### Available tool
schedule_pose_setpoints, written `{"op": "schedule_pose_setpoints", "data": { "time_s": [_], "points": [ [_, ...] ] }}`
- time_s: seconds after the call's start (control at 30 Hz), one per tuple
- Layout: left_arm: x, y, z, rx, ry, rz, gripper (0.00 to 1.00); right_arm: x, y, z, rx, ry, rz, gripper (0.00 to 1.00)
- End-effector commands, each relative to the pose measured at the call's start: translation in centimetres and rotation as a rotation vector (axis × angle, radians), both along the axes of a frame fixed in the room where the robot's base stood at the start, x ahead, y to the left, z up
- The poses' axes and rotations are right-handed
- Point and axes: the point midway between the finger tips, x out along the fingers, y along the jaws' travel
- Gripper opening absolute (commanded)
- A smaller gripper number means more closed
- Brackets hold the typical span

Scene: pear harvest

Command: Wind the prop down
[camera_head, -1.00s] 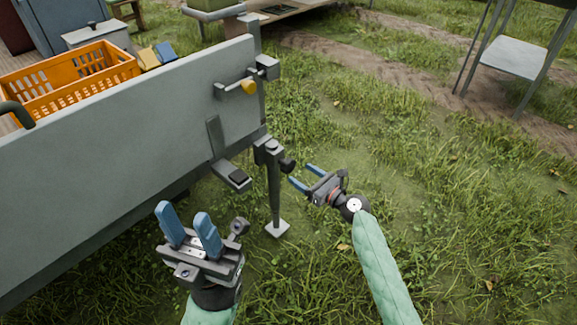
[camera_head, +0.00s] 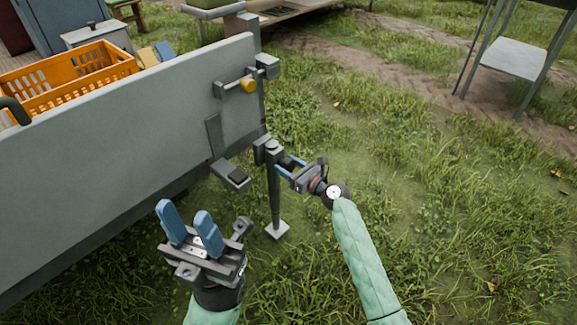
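The prop (camera_head: 275,195) is a dark upright post at the trailer's corner, with a square foot plate (camera_head: 277,230) on or close to the grass. Its head (camera_head: 268,150) sits beside the trailer's side panel. My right gripper (camera_head: 284,164) is at the right side of the prop's head, where the dark crank knob is. Its blue fingers point left and hide the knob. They look a little apart, but I cannot tell whether they grip it. My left gripper (camera_head: 189,228) is open and empty, fingers up, in front of the trailer panel, left of the prop.
The grey trailer panel (camera_head: 110,140) fills the left, with a yellow-knobbed latch (camera_head: 247,85) at its corner. An orange crate (camera_head: 70,85) stands behind it. A metal stand (camera_head: 513,58) is at the upper right. The grass on the right is clear.

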Motion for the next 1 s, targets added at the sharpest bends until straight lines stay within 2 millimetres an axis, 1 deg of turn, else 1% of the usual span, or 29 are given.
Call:
{"op": "schedule_pose_setpoints", "data": {
  "time_s": [0.03,0.1,0.13,0.37,0.57,0.77,1.0],
  "points": [
    [0.01,0.0,-0.01,0.0,0.0,0.0,0.36,0.0,-0.01,0.0,0.0,0.0,0.0,0.42],
    [0.01,0.0,-0.03,0.0,0.001,0.001,0.36,-0.01,-0.02,0.0,0.0,0.0,0.0,0.28],
    [0.01,0.0,-0.04,0.0,0.001,0.001,0.36,-0.01,-0.02,0.0,0.0,0.0,0.0,0.25],
    [0.05,0.0,-0.14,0.001,0.005,0.002,0.36,-0.01,-0.03,0.01,-0.01,-0.01,0.0,0.25],
    [0.06,0.01,-0.14,0.003,0.007,0.004,0.36,-0.02,-0.07,0.02,-0.065,-0.061,0.0,0.25],
    [0.06,0.05,-0.16,0.003,0.007,0.006,0.36,-0.03,-0.04,0.01,-0.172,-0.161,0.0,0.25],
    [0.07,0.03,-0.44,0.001,0.008,0.002,0.36,-0.03,-0.05,-0.06,-0.338,-0.315,-0.001,0.25]
  ]
}}
